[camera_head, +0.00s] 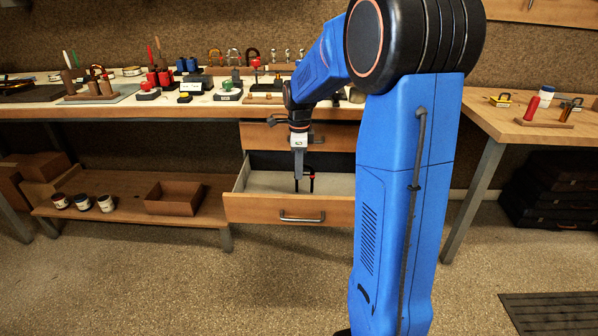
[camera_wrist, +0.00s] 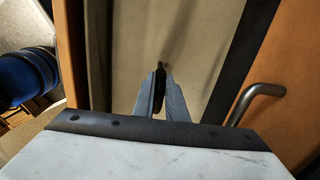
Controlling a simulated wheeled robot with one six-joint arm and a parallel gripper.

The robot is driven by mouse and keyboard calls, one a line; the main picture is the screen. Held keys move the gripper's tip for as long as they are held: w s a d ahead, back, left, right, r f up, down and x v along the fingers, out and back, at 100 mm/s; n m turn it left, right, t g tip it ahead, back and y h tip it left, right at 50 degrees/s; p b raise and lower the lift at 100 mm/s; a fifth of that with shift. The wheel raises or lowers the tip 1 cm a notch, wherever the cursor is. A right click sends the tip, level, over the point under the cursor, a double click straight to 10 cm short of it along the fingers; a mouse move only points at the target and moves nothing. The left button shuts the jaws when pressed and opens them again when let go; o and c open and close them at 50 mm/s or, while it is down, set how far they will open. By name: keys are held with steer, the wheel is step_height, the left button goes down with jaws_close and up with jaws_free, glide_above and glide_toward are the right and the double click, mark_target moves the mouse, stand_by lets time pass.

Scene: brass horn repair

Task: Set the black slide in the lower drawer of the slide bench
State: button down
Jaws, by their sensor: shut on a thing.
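The lower drawer (camera_head: 258,209) of the slide bench is pulled open, with a pale lined floor. My gripper (camera_head: 298,176) points down inside the drawer's outline. In the wrist view, the dark tip of the slide (camera_wrist: 160,68) shows between the fingers of my gripper (camera_wrist: 164,95), over the beige drawer floor (camera_wrist: 190,40). The fingers hide part of the slide. I cannot tell whether it touches the floor.
The upper drawer (camera_head: 335,137) sits just above the open one, under the bench top (camera_head: 225,108) crowded with tools. The drawer handle (camera_head: 302,217) is at the front. A low shelf (camera_head: 130,216) with jars and an open box (camera_head: 174,197) stands at left. The drawer floor around the slide looks clear.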

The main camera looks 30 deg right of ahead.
steer(key=shift+f, duration=0.4)
steer(key=shift+f, duration=0.1)
steer(key=c, duration=1.8)
jaws_free()
steer(key=shift+o, duration=0.2)
